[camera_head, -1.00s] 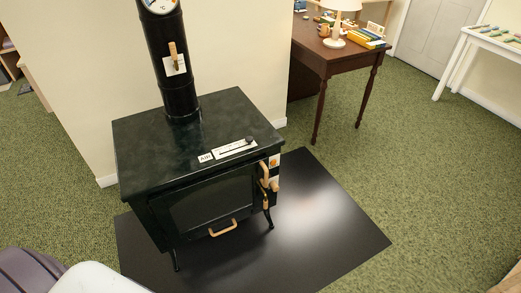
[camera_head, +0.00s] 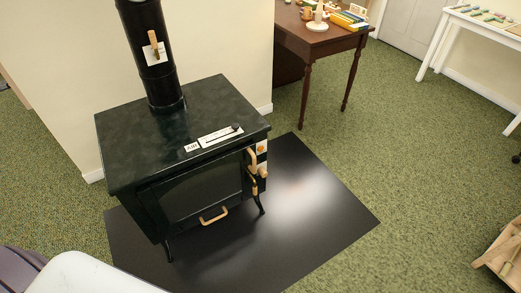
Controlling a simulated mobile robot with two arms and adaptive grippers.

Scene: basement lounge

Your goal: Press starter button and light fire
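A black stove (camera_head: 185,130) with a dark marbled top stands on a black floor mat (camera_head: 325,215), its glass door (camera_head: 200,190) shut. An orange round button (camera_head: 261,149) on a white plate sits at the upper right of its front, above a wooden knob (camera_head: 263,170). A wooden handle (camera_head: 252,158) is at the door's right edge. A slider (camera_head: 220,135) labelled "AIR" lies on the top. A wooden lever (camera_head: 154,40) is on the flue pipe (camera_head: 150,80). No flame is visible. Neither gripper is in view.
A brown wooden table (camera_head: 315,40) with a lamp and small items stands behind right. A white table (camera_head: 480,30) is at the far right. A wooden crate (camera_head: 500,255) is at the lower right. Green carpet (camera_head: 410,150) right of the mat is open.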

